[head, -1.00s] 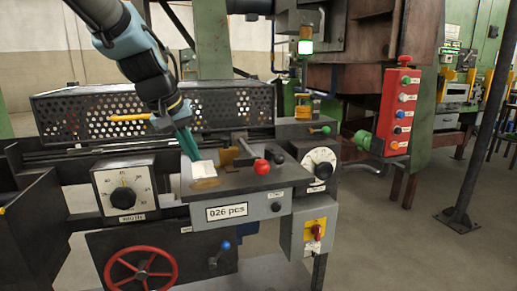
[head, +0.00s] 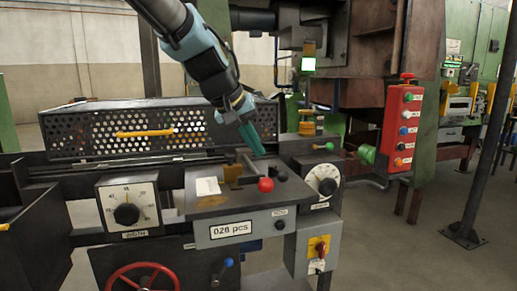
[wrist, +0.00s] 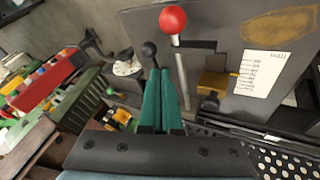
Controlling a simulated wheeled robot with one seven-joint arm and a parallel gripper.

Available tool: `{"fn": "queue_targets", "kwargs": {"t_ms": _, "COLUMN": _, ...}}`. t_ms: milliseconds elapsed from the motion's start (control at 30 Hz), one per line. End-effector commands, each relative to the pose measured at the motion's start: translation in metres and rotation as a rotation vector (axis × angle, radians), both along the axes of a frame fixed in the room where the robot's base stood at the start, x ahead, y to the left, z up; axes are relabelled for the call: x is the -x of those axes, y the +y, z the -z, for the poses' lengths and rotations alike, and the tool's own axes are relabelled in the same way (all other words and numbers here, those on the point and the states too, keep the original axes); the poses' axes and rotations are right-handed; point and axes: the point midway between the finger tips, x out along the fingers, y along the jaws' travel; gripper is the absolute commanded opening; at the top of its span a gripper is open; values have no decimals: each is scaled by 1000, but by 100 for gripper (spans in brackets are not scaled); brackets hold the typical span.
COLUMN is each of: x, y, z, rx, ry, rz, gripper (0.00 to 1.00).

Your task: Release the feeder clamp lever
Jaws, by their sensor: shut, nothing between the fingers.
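My gripper (head: 262,153) is shut and empty, its teal fingers pointing down over the back right of the feeder table. A lever with a red ball knob (head: 266,184) and a pale rod stands just in front of it. In the wrist view the red knob (wrist: 172,19) and rod lie just right of the closed fingers (wrist: 158,72); I cannot tell if they touch. A short lever with a black knob (head: 282,174) stands to the right, and its knob (wrist: 149,50) shows beyond the fingertips. No readable label tells which lever is the feeder clamp.
A white label card (head: 207,187) lies on the table beside a yellow block (head: 232,172). A perforated guard (head: 100,133) stands behind. To the right are a dial (head: 327,186), a green-knobbed lever (head: 327,147) and a red button box (head: 403,128). Free floor lies at far right.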

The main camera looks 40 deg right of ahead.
Motion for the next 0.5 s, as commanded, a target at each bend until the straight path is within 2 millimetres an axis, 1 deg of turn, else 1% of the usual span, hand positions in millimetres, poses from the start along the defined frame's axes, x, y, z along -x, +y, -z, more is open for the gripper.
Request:
{"fn": "queue_targets", "kwargs": {"t_ms": 100, "x": 0, "y": -13, "z": 19, "rx": -4, "ry": 4, "rz": 1, "gripper": 0}}
{"fn": "queue_targets", "kwargs": {"t_ms": 300, "x": -3, "y": -31, "z": 47, "rx": -3, "ry": 3, "rz": 0, "gripper": 0}}
{"fn": "queue_targets", "kwargs": {"t_ms": 500, "x": -5, "y": -42, "z": 62, "rx": -1, "ry": 1, "rz": 0, "gripper": 0}}
